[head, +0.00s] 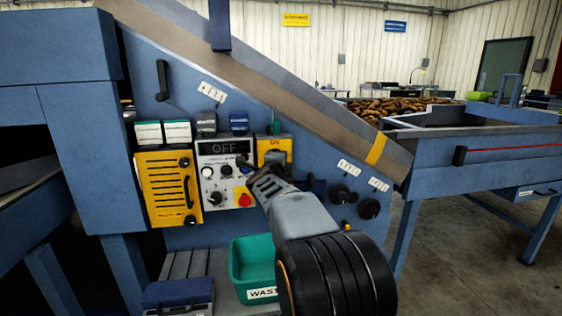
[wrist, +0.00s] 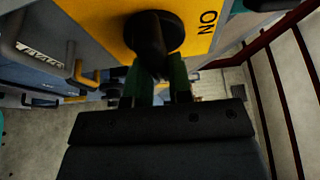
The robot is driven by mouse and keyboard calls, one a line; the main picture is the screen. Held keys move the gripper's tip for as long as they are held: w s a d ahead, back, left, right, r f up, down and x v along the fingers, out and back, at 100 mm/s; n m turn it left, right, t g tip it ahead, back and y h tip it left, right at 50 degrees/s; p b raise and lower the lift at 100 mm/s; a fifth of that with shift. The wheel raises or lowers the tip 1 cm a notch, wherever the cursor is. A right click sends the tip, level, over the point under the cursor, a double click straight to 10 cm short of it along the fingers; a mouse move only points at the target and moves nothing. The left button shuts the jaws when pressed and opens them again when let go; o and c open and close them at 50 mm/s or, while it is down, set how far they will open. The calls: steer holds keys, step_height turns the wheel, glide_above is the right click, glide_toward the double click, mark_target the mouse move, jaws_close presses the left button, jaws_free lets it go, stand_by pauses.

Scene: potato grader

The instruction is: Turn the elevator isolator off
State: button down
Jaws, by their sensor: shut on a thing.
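The isolator is a yellow plate (head: 273,143) marked ON, right of the white control panel. In the wrist view the yellow plate (wrist: 190,20) fills the top, with its black rotary knob (wrist: 152,32) close ahead. My gripper (wrist: 159,78) is shut on the knob's handle, a green finger on either side of it. In the head view my gripper (head: 267,178) reaches up to the plate's lower part and hides some of the knob. The knob's exact angle is hard to tell.
The white panel (head: 213,171) has an OFF display, knobs and a red button (head: 243,197). A yellow slotted box (head: 160,190) is left of it. A green waste bin (head: 250,262) stands below. Black knobs (head: 340,194) are to the right. A sloping conveyor (head: 290,85) runs above.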

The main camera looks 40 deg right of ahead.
steer(key=c, duration=1)
jaws_free()
steer(key=shift+c, duration=0.2)
steer(key=shift+a, duration=0.1)
steer(key=p+v, duration=0.1)
steer(key=v, duration=1.2)
steer(key=shift+s+a, duration=0.2)
steer(key=shift+s, duration=0.1)
